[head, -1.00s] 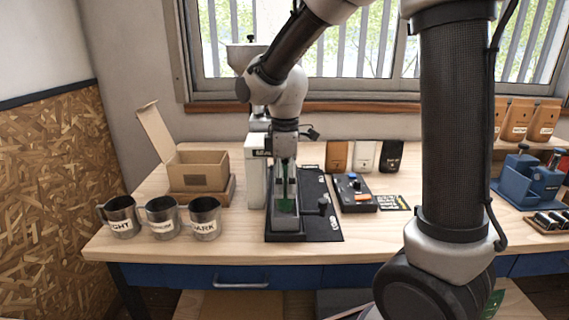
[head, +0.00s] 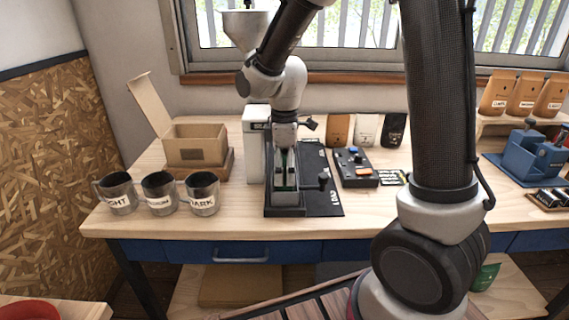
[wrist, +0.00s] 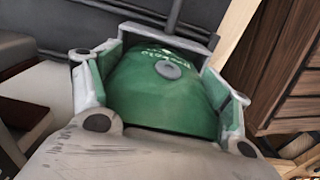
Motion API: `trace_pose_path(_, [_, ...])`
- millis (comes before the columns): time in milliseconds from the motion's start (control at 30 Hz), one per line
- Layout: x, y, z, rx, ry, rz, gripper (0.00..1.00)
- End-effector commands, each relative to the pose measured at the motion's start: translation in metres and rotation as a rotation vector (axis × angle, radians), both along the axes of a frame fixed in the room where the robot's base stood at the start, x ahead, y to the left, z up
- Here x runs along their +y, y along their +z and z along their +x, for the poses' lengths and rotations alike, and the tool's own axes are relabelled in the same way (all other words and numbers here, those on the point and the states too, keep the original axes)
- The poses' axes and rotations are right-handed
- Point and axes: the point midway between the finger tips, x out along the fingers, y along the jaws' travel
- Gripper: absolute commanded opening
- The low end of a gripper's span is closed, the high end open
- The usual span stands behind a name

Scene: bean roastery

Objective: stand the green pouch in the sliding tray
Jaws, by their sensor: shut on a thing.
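The green pouch (wrist: 160,90) fills the middle of the wrist view, with a round grey valve and pale lettering on its face. My gripper (wrist: 165,95) is shut on it, with one finger at each side. In the head view my gripper (head: 285,180) points down over the sliding tray (head: 285,211), a grey part at the front of the dark machine base. Only slivers of green show between the fingers there. The pouch's lower end is hidden, so I cannot tell whether it touches the tray floor.
Three labelled metal cups (head: 158,193) and an open cardboard box (head: 195,146) stand to the left. A black control box (head: 355,168) is to the right, with several pouches (head: 365,130) behind. Another green pouch (head: 487,277) lies on the lower shelf.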

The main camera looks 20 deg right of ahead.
Motion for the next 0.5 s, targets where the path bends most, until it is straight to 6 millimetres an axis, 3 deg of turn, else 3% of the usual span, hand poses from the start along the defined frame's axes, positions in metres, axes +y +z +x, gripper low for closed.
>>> trace_pose_path(400, [0.0, -0.0007, 0.0, 0.0, 0.0, 0.0, 0.54])
trace_pose_path(433, [0.0, -0.0007, 0.0, 0.0, 0.0, 0.0, 0.79])
trace_pose_path(500, [0.0, -0.0007, 0.0, 0.0, 0.0, 0.0, 0.92])
